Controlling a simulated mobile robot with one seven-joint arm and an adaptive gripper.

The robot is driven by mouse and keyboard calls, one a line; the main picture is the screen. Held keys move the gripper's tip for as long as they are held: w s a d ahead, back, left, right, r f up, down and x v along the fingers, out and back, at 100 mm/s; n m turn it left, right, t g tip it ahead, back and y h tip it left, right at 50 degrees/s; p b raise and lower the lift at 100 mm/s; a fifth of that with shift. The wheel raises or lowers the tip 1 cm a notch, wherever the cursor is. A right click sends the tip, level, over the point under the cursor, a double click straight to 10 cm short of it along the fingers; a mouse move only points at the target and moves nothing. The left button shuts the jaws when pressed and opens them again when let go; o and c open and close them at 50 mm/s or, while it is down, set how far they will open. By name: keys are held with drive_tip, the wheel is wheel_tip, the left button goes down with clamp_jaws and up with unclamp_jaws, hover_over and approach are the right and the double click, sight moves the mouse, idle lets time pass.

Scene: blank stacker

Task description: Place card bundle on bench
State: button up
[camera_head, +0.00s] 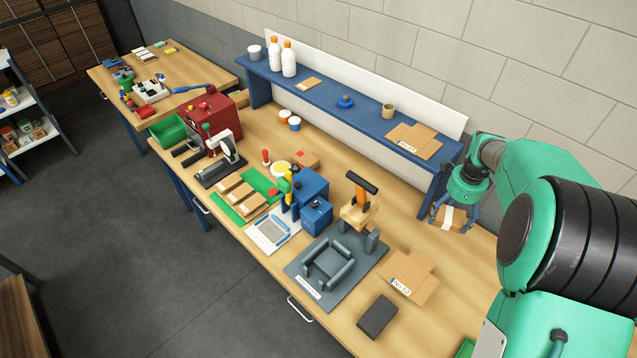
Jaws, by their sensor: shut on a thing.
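My gripper (455,210) is at the right, beside the right end of the blue shelf. It is shut on a card bundle (438,216), a brown stack with a white band around it. The bundle is over the right part of the wooden bench (470,257). I cannot tell whether its underside touches the bench top. The gripper's fingers and body hide part of the bundle.
The blue shelf (365,125) is just left of the gripper. A flat brown carton (408,275), a dark block (377,316) and a grey fixture (335,268) lie on the bench nearer the front. Bare bench shows below and right of the bundle.

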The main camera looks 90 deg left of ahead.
wheel_tip(320, 180, down, 14)
drive_tip(key=shift+r+p, duration=0.1)
drive_tip(key=shift+p, duration=0.7)
drive_tip(key=shift+f+p, duration=0.3)
drive_tip(key=shift+f, duration=1.8)
drive_tip(key=shift+f, duration=0.2)
drive_tip(key=o, duration=1.2)
drive_tip(key=shift+c, duration=0.2)
drive_tip(key=shift+r, duration=0.15)
wheel_tip(320, 180, up, 12)
drive_tip(key=b, duration=0.1)
drive_tip(key=shift+b, duration=0.35)
